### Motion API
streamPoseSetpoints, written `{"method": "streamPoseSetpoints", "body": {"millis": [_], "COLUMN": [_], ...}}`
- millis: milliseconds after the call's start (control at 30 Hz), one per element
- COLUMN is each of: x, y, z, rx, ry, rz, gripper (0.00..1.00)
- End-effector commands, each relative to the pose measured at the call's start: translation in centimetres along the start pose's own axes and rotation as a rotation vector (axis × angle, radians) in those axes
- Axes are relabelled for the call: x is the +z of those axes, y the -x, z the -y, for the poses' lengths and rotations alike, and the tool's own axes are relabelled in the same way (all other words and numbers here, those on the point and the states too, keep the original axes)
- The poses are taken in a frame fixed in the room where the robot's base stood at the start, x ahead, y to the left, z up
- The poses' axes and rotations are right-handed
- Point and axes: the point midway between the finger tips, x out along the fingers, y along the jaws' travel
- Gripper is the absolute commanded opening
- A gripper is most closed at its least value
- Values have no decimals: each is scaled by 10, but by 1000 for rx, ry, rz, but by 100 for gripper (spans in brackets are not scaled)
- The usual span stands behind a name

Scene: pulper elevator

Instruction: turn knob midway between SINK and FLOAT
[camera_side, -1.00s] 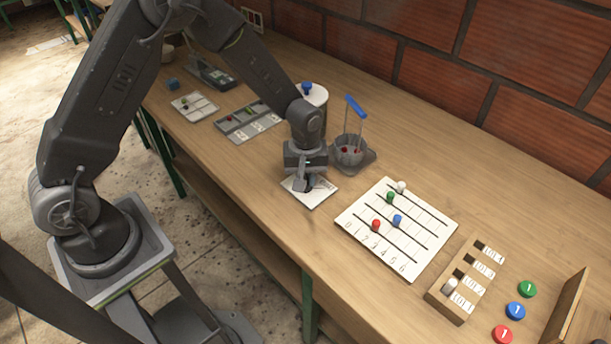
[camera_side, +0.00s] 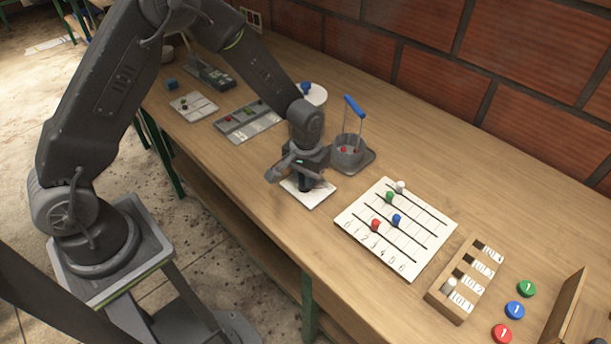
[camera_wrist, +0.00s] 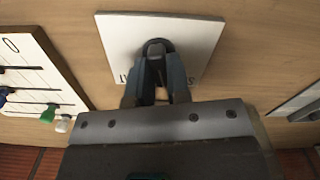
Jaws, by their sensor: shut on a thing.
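The knob (camera_wrist: 156,48) is a small dark piece on a white square plate (camera_wrist: 205,38). Dark lettering on the plate is mostly covered by my gripper, so SINK and FLOAT cannot be read. My gripper (camera_wrist: 157,62) points down over the plate and is shut on the knob, with one finger on each side. In the side view my gripper (camera_side: 304,186) hides the knob, and the plate (camera_side: 312,199) shows around the fingers. Which way the knob points cannot be told.
A white slider board (camera_side: 430,225) with coloured knobs lies right of the plate. A grey cup with a blue handle (camera_side: 355,106) stands close behind my gripper. A grey panel (camera_side: 262,127) lies to the left. A wooden block (camera_side: 440,300) and coloured discs (camera_side: 515,310) are further right.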

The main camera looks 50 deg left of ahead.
Motion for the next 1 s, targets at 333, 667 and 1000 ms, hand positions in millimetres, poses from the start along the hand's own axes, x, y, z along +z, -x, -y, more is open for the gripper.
{"method": "streamPoseSetpoints", "body": {"millis": [333, 667, 1000], "x": [0, 0, 0], "y": [0, 0, 0], "z": [-1, -1, -1], "rx": [0, 0, 0], "ry": [-190, -244, -243], "rz": [-2, -1, -1], "gripper": [0, 0, 18]}}
